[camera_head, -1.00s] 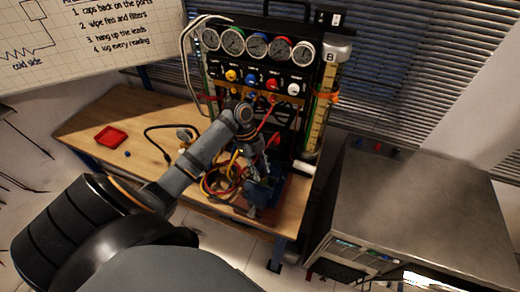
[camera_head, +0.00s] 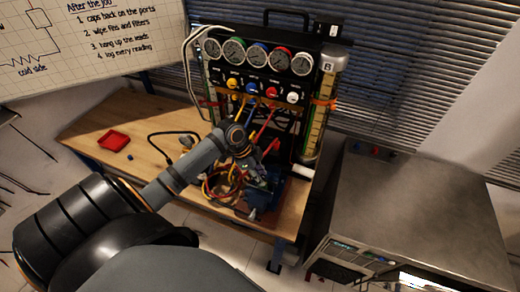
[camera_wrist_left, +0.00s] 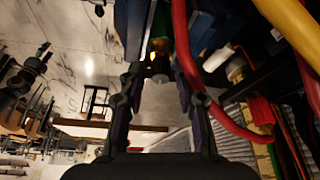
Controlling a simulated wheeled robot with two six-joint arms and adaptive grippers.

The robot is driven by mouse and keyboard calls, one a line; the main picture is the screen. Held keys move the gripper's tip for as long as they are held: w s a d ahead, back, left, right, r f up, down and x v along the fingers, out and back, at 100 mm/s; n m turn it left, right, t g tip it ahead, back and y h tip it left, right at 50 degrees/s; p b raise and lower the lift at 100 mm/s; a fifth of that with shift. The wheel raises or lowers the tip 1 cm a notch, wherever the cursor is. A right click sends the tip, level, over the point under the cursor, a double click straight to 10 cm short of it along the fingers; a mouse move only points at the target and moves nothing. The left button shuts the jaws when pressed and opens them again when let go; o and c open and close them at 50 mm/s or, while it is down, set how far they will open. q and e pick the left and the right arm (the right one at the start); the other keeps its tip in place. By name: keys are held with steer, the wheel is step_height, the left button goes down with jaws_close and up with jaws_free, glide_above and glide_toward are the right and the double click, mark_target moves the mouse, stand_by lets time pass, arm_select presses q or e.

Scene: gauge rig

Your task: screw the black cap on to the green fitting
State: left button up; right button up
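My left gripper (camera_wrist_left: 157,88) is open in the left wrist view, with one finger on each side of a small dark piece that looks like the black cap (camera_wrist_left: 158,72). A yellow-green piece, likely the green fitting (camera_wrist_left: 158,45), sits directly beyond it in line. I cannot tell whether the two touch or whether the cap is threaded on. Gaps show between the fingers and the dark piece. In the head view my left gripper (camera_head: 258,172) is small and dark among the hoses, by a blue block (camera_head: 290,190), and hides the cap and fitting. My right gripper is out of view.
Red (camera_wrist_left: 183,50) and yellow (camera_wrist_left: 292,25) hoses pass close to the right finger. The gauge rig (camera_head: 262,70) stands behind on the wooden bench (camera_head: 120,120). A red tray (camera_head: 113,140) lies on the left. A metal cabinet (camera_head: 420,205) stands right.

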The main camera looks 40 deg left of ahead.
arm_select(q)
steer(key=n+t+y, duration=0.1)
steer(key=n, duration=0.3)
steer(key=shift+w+f, duration=0.1)
steer(key=n, duration=0.2)
steer(key=shift+d+n+t+y, duration=0.1)
steer(key=shift+n+t+y, duration=0.2)
steer(key=shift+n+t, duration=0.1)
steer(key=n+y, duration=0.1)
steer(key=n, duration=0.1)
steer(key=shift+n, duration=0.3)
steer(key=shift+n+t+y, duration=0.3)
steer(key=shift+n+y, duration=0.2)
steer(key=shift+n, duration=0.7)
steer(key=n+y, duration=0.1)
steer(key=n, duration=0.1)
steer(key=shift+n, duration=0.3)
jaws_close()
